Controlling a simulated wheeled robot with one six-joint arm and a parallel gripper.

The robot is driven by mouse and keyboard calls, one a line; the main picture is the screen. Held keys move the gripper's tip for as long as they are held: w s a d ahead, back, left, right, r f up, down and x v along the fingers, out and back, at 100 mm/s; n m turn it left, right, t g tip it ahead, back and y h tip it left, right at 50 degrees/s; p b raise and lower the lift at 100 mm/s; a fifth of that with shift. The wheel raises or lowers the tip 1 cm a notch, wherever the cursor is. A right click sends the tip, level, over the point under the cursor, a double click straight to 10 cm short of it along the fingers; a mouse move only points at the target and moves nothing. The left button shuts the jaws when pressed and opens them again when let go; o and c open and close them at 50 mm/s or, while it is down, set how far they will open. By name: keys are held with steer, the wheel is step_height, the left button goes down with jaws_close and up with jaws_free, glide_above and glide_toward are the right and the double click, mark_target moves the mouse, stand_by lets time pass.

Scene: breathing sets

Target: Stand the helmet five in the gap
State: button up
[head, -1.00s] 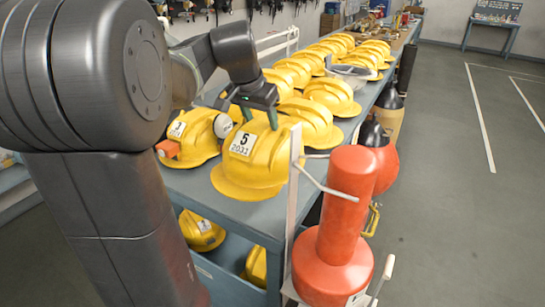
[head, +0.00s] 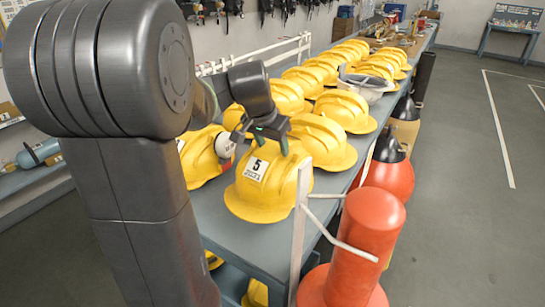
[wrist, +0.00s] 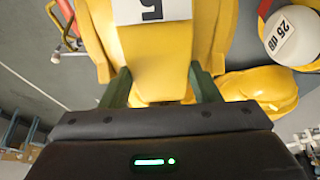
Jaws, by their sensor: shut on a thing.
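The helmet five (head: 262,182) is yellow with a white label reading 5 over smaller digits. It is at the near end of the blue-grey bench (head: 238,241) in the head view. My gripper (head: 268,143) is over its top with the fingers shut on the shell's ridge. In the wrist view the helmet (wrist: 208,30) fills the top middle between the two fingers (wrist: 160,90), its label upside down. Whether its brim touches the bench I cannot tell. The gap is not clearly visible.
Another yellow helmet (head: 199,156) is close on the left, and more helmets (head: 321,141) stand in rows behind. A white post (head: 301,225) and a red cylinder (head: 362,238) stand at the bench's near right corner. Open floor (head: 470,220) lies to the right.

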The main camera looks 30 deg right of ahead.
steer(key=shift+f, duration=1.65)
steer(key=shift+f, duration=0.1)
steer(key=o, duration=1.6)
steer(key=shift+o, duration=0.2)
steer(key=shift+r, duration=0.3)
steer(key=v, duration=1.1)
steer(key=shift+a+r, duration=0.2)
steer(key=shift+r, duration=0.1)
